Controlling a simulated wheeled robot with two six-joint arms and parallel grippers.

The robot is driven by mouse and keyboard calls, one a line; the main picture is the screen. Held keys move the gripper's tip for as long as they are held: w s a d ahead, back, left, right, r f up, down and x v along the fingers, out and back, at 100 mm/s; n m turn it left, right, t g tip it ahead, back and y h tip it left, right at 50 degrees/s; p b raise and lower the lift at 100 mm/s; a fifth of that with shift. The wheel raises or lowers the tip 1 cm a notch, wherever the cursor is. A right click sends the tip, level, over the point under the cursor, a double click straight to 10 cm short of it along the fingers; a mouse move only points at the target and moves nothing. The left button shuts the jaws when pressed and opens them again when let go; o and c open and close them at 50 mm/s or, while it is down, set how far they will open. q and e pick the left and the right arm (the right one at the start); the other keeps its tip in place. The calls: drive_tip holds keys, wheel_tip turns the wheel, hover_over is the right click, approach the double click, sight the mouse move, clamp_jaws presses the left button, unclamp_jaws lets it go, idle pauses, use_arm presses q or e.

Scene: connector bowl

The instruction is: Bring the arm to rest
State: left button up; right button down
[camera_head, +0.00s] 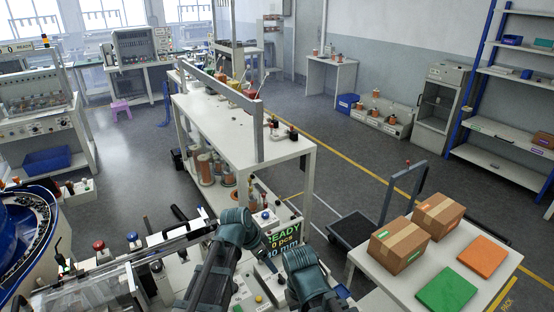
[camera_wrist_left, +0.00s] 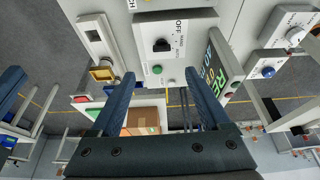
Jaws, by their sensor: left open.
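My left gripper (camera_wrist_left: 159,77) is open in the left wrist view. Its two dark blue fingers stand apart with nothing held between them. Beyond the fingertips is a grey control box (camera_wrist_left: 178,48) with a black rotary knob, an OFF label and a green button; I cannot tell the exact gap to it. In the head view, teal and dark arm links of mine (camera_head: 237,229) show at the bottom centre, over the machine bench. The left fingers cannot be made out there. My right gripper is not in view.
The lit READY display (camera_head: 283,238) stands close by the arm links. A clear-topped feeder track (camera_head: 160,245) and blue bowl (camera_head: 22,240) lie to the left. A white table at the right holds cartons (camera_head: 398,246), a green pad (camera_head: 446,289) and an orange pad (camera_head: 482,256).

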use_arm(q)
drive_tip(key=s+f+n+g+y, duration=0.2)
drive_tip(key=s+n+y, duration=0.3)
drive_tip(key=s, duration=1.2)
drive_tip(key=shift+s+a+n+g+b, duration=0.3)
drive_tip(key=shift+a+n+g, duration=0.15)
drive_tip(key=shift+n, duration=0.65)
